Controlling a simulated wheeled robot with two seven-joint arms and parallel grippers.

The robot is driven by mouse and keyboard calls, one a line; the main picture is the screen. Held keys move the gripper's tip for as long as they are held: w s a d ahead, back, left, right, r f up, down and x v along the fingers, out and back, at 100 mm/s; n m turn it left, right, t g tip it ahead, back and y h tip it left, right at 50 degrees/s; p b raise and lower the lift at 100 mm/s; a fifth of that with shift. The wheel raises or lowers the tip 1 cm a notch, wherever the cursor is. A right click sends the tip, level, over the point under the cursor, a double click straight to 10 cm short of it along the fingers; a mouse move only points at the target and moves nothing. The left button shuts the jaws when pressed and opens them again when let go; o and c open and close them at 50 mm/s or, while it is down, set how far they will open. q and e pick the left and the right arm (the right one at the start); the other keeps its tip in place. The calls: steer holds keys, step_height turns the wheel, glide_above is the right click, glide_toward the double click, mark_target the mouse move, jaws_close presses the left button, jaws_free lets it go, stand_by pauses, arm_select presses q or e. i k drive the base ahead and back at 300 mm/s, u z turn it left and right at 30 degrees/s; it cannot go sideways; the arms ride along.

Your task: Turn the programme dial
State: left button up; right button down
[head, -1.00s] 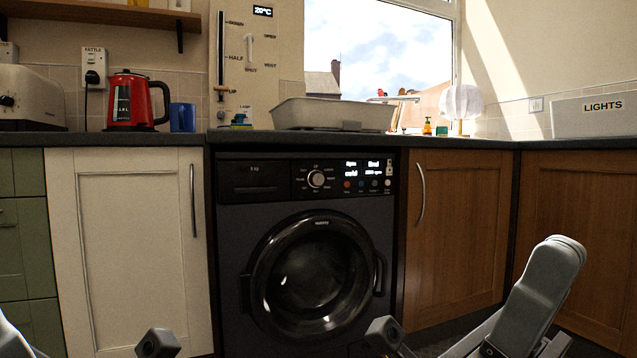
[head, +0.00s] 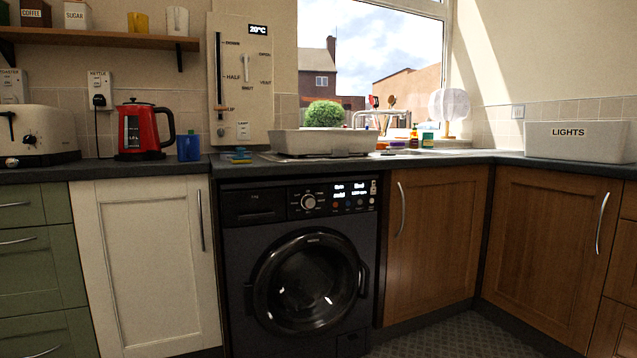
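The programme dial (head: 308,202) is a round silver knob on the control panel of a dark washing machine (head: 235,290). It sits between the detergent drawer (head: 252,206) on its left and the lit display (head: 350,190) on its right. Printed labels ring the dial but are too small to read. The round glass door (head: 308,283) below looks shut. Neither of my grippers shows in the head view now, and nothing covers the dial.
The worktop (head: 190,172) overhangs the machine. Patterned floor (head: 450,335) shows clear at lower right.

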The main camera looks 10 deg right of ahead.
mark_target(308, 202)
steer(key=k, duration=0.7)
steer(key=u, duration=0.75)
steer(key=i, duration=1.75)
steer(key=z, duration=0.2)
